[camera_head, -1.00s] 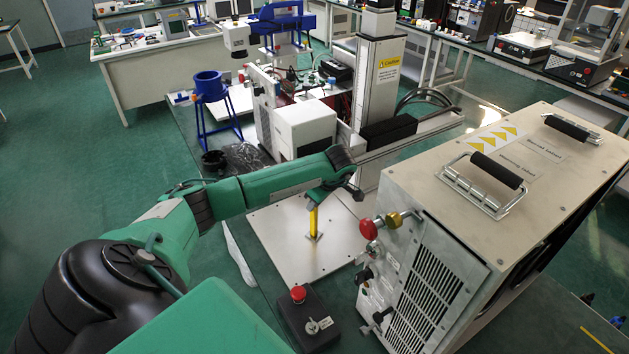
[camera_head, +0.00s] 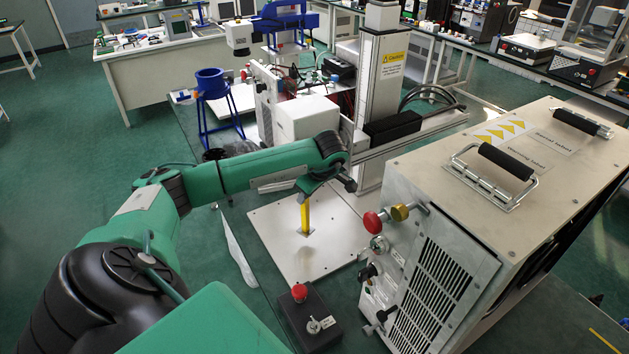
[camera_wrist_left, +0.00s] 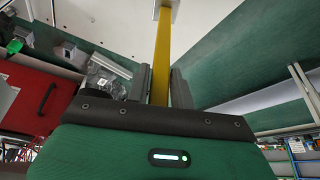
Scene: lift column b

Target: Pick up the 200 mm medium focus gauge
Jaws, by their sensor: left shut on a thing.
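The focus gauge (camera_head: 305,216) is a slim yellow post with a small pale square foot, held upright over the white base plate (camera_head: 275,225). My left gripper (camera_head: 308,190) is shut on its upper part from above. In the left wrist view the yellow gauge (camera_wrist_left: 162,50) runs between the two dark fingers of my left gripper (camera_wrist_left: 160,88), with its foot at the top edge of the picture. I cannot tell whether the foot touches the plate. My right gripper is not in view.
A large beige cabinet (camera_head: 490,160) with knobs and handles stands close on the right. A black box with a red button (camera_head: 300,292) stands in front of the plate. A grey lift column (camera_head: 378,95) and a white box (camera_head: 306,118) stand behind.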

